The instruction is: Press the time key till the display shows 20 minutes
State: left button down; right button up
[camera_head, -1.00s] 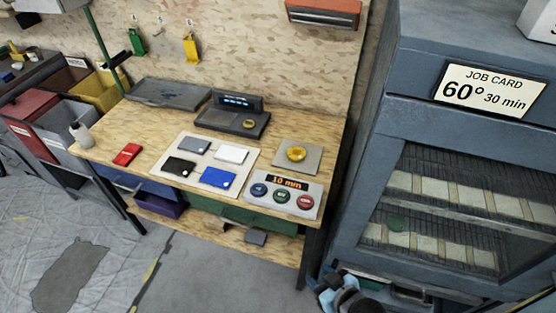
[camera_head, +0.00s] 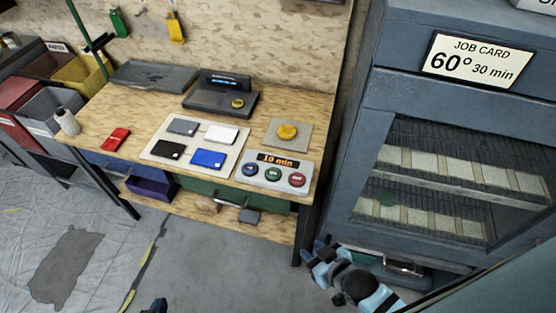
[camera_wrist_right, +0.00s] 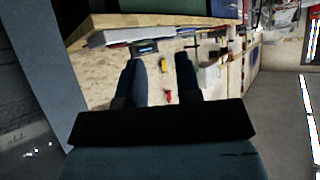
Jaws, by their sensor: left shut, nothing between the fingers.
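The timer panel (camera_head: 245,178) is a grey box at the front right of the wooden bench. Its display (camera_head: 278,160) reads "10 min" in orange. Below it are three round keys: blue (camera_head: 250,170), green (camera_head: 273,174) and red (camera_head: 297,179); their labels are too small to read. My right gripper (camera_head: 313,252) is below and right of the panel, apart from it. In the right wrist view its two fingers (camera_wrist_right: 160,75) are spread with nothing between them. My left gripper (camera_head: 158,305) shows only a shut dark tip at the bottom edge, far from the panel.
A yellow button on a plate (camera_head: 287,131) sits behind the panel. A board (camera_head: 202,148) with several coloured cards lies to its left. A grey cabinet (camera_head: 400,100) with a job card (camera_head: 475,60) reading "60° 30 min" stands close on the right.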

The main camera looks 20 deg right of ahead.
grip_shut()
dwell(1.5)
